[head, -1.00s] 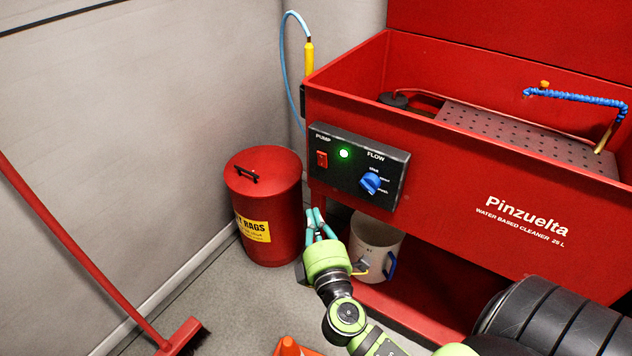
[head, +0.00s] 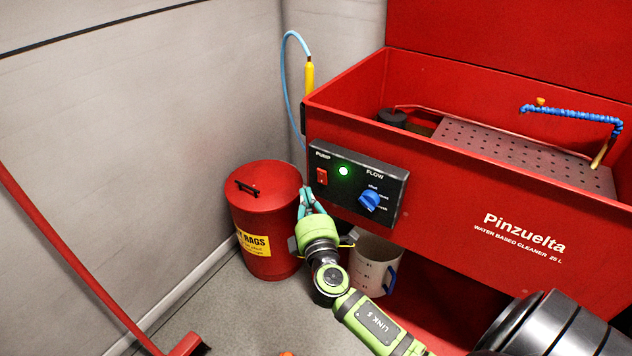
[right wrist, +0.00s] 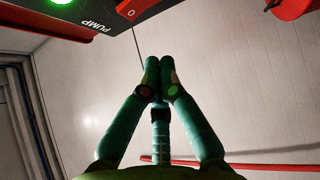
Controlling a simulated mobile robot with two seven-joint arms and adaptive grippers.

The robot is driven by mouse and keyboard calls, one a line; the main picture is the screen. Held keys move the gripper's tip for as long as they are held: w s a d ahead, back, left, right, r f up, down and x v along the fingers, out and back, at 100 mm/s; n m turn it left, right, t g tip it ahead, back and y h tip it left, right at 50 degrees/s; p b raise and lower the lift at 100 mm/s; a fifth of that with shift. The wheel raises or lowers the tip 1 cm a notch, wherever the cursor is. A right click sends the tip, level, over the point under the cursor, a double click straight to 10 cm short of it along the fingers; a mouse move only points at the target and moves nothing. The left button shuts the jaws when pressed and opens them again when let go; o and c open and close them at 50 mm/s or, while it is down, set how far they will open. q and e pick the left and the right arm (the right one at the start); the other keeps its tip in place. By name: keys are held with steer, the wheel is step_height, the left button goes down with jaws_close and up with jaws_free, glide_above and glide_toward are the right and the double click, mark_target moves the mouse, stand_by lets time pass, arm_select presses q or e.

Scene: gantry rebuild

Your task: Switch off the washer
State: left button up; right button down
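The red washer (head: 440,185) carries a black control panel (head: 345,200) on its front left. The panel has a red PUMP switch (head: 321,177), a lit green lamp (head: 343,170) and a blue FLOW knob (head: 369,201). My right gripper (head: 305,191) is just below and left of the switch, apart from it in the right wrist view. There its teal fingertips (right wrist: 159,62) are together with nothing between them, and the switch (right wrist: 135,9) and lamp (right wrist: 60,2) show at the top edge. My left gripper is out of view.
A red rag bin (head: 265,215) stands left of the washer, close to my right gripper. A white bucket (head: 374,262) is under the washer. A black drum-like object (head: 550,325) is at the lower right.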

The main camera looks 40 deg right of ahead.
mark_target(322, 177)
steer(key=d, duration=0.1)
steer(key=w+d, duration=0.2)
steer(key=d, duration=0.1)
steer(key=shift+r, duration=0.25)
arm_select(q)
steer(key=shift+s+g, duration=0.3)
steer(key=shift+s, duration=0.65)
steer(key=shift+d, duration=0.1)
arm_select(e)
steer(key=shift+w+d+r, duration=0.15)
steer(key=shift+d, duration=0.15)
arm_select(q)
steer(key=shift+p, duration=0.3)
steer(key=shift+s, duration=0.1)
